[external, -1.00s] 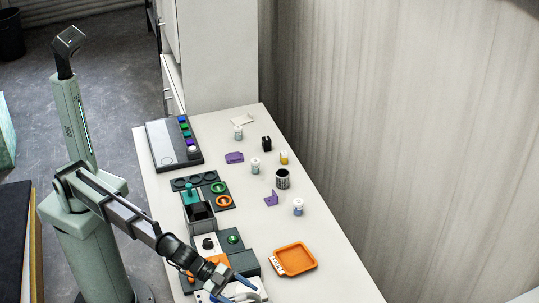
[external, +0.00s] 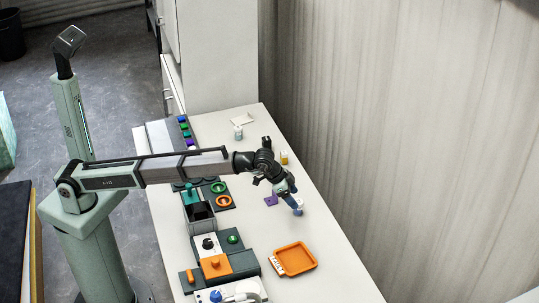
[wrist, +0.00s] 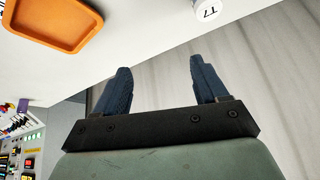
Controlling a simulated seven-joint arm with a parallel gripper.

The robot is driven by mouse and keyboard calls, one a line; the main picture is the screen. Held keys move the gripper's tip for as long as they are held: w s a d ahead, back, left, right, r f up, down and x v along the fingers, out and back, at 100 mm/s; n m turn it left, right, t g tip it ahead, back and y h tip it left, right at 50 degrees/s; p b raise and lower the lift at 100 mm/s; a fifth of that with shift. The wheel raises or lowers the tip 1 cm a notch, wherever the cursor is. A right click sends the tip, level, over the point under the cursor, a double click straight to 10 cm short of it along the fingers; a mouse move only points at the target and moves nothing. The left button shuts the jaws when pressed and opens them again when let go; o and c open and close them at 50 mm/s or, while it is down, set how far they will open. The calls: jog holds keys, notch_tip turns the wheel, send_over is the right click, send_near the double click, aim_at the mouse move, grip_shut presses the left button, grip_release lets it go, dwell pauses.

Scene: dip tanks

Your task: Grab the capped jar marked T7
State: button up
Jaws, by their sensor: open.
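The capped jar marked T7 shows at the top edge of the wrist view (wrist: 208,10), with its white cap and black "T7" facing me and the rest cut off by the frame. In the external view a small white-capped jar (external: 297,209) stands on the right part of the table, partly covered by my fingers. My gripper (external: 293,199) is just above and beside it, pointing down. In the wrist view my gripper (wrist: 158,64) has its two blue fingers spread apart with nothing between them. The jar is beyond the fingertips, not between them.
An orange tray (external: 296,259) lies nearer the front of the table. A purple piece (external: 271,200) lies left of the jar. A yellow item (external: 284,158) and another jar (external: 238,133) stand farther back. Dark fixtures with rings line the left side. The table between jar and tray is clear.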

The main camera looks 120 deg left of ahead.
jog(key=n+g, duration=0.2)
send_near(299, 201)
jog(key=shift+h, duration=0.3)
jog(key=x, duration=0.4)
jog(key=a+x, duration=0.1)
jog(key=x, duration=0.1)
jog(key=shift+f, duration=0.2)
jog(key=shift+t, duration=0.3)
jog(key=shift+d+x, duration=0.15)
jog(key=shift+x, duration=1.15)
jog(key=shift+d+x, duration=0.15)
jog(key=shift+x, duration=1.2)
jog(key=shift+c, duration=0.3)
jog(key=c, duration=1)
jog(key=shift+r, duration=0.1)
